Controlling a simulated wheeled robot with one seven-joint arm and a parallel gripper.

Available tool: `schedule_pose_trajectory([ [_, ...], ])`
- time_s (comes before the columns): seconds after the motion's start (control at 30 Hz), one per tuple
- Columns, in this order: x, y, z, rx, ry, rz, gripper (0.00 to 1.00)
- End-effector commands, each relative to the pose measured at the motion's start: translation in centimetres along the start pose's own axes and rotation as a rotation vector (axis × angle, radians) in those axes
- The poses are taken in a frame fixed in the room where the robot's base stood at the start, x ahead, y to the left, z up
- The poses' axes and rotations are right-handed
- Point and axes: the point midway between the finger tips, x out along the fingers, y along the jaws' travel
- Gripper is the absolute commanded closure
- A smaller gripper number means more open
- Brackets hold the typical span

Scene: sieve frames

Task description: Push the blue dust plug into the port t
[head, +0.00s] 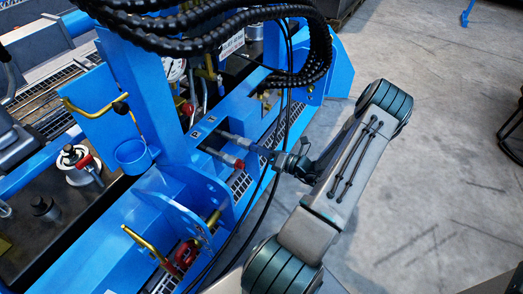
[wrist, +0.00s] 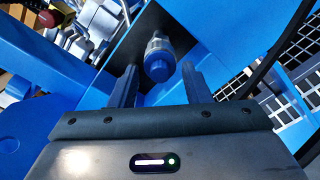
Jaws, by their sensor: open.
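The blue dust plug (wrist: 160,68) shows in the wrist view at the near end of a silver metal coupling (wrist: 157,45), which comes out of a dark recess in the blue frame. I cannot tell how far the plug sits in the port. My gripper (wrist: 159,72) is open, with one dark finger on each side of the plug. A gap shows between the plug and both fingers. In the head view my gripper (head: 274,157) is at the outer end of the upper of two couplings (head: 236,140), and it hides the plug.
The lower coupling (head: 223,155) has a red end (head: 240,165), close below my gripper. Thin black hoses (head: 275,165) hang past my gripper, and thick black hoses (head: 293,78) arch above. The blue frame (head: 258,100) surrounds the recess. Open concrete floor (head: 440,130) lies right.

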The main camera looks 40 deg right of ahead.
Motion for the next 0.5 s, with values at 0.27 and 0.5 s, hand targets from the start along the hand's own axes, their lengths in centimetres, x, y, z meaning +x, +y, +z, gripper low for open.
schedule_pose_trajectory([
  [0.27, -3.7, 0.1, 0.3, 0.000, -0.002, -0.005, 0.57],
  [0.5, -9.3, 0.1, 0.2, 0.001, -0.002, -0.004, 0.57],
])
